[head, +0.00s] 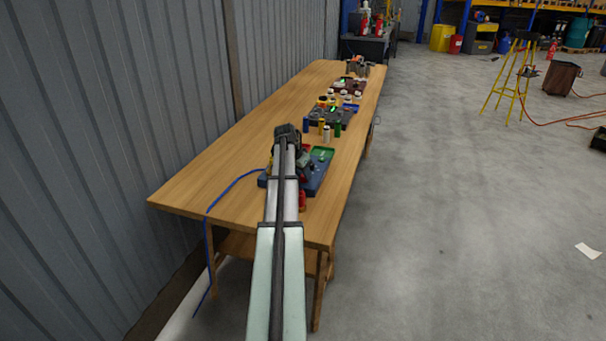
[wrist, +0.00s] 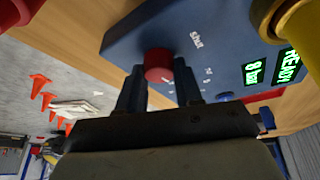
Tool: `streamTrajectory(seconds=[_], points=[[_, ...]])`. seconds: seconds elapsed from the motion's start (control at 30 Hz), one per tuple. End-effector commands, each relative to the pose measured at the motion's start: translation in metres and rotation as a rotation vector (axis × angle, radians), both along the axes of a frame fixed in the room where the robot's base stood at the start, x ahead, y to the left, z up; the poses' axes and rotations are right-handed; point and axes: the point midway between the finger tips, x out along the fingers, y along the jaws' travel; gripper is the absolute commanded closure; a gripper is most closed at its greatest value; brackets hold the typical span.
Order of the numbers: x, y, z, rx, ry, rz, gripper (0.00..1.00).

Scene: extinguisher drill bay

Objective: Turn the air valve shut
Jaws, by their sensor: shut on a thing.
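The air valve is a red round knob (wrist: 158,66) on a blue panel (wrist: 140,32) in the wrist view. The word "shut" is printed on the panel above and right of the knob, with small marks along its right side. My gripper (wrist: 158,80) has a dark finger on each side of the knob and is shut on it. Which way the knob points cannot be told. In the head view the blue station (head: 316,185) is partly behind my arm, and the knob is hidden.
The station stands on a long wooden table (head: 190,190) by a corrugated wall. A blue hose (head: 235,184) runs off its left side.

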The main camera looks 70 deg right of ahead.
Motion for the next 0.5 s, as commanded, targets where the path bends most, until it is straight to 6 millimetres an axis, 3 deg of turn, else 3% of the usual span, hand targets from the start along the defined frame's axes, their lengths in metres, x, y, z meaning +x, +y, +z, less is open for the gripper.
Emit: streamTrajectory(seconds=[0.5], points=[[-0.0041,0.0021,0.0002,0.0,0.001,0.478,0.96]])
